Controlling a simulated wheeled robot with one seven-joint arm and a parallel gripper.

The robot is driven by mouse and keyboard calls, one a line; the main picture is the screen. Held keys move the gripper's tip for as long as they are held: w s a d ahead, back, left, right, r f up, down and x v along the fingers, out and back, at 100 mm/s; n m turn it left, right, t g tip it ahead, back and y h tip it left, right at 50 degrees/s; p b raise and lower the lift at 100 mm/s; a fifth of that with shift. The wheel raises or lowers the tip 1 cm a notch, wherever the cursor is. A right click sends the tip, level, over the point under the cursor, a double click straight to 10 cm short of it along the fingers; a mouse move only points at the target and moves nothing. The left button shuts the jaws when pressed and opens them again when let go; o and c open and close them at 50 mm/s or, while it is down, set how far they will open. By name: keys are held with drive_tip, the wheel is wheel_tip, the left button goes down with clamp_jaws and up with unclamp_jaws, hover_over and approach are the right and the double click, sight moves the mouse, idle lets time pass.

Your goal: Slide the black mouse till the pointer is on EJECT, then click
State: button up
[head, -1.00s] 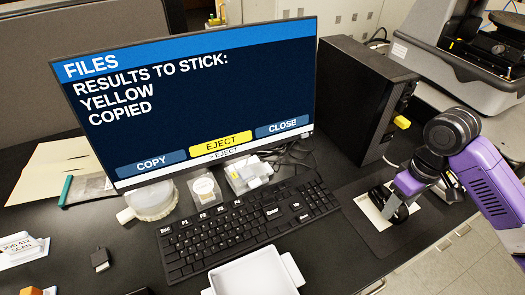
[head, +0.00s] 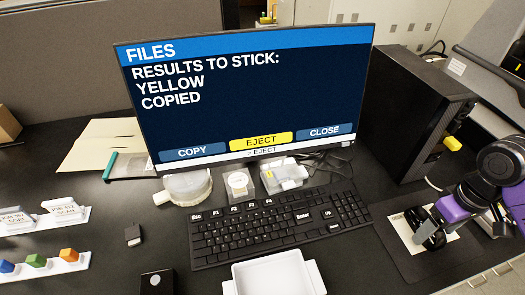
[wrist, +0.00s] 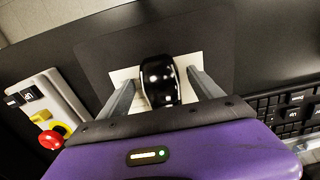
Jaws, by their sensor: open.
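The monitor (head: 245,85) reads "RESULTS TO STICK: YELLOW COPIED" above COPY, EJECT and CLOSE buttons. The EJECT button (head: 261,141) is lit yellow, and the line below it reads "> EJECT". No separate pointer arrow can be made out. The black mouse (wrist: 158,82) lies on a pale patch of the dark mat; in the head view it is partly hidden by my gripper (head: 428,232). In the wrist view my gripper (wrist: 161,80) is open, with one finger on each side of the mouse. Small gaps show beside it.
The keyboard (head: 280,225) lies left of the mat (head: 465,255). A black computer tower (head: 415,110) with a yellow stick (head: 452,143) stands behind the mat. A white tray (head: 272,278) is in front of the keyboard. The wrist view shows a panel with a red knob (wrist: 52,139).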

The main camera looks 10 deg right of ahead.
drive_tip(key=shift+r+p, duration=3.6)
drive_tip(key=shift+p, duration=0.05)
drive_tip(key=shift+f, duration=0.1)
wheel_tip(320, 180, up, 8)
drive_tip(key=shift+f, duration=0.1)
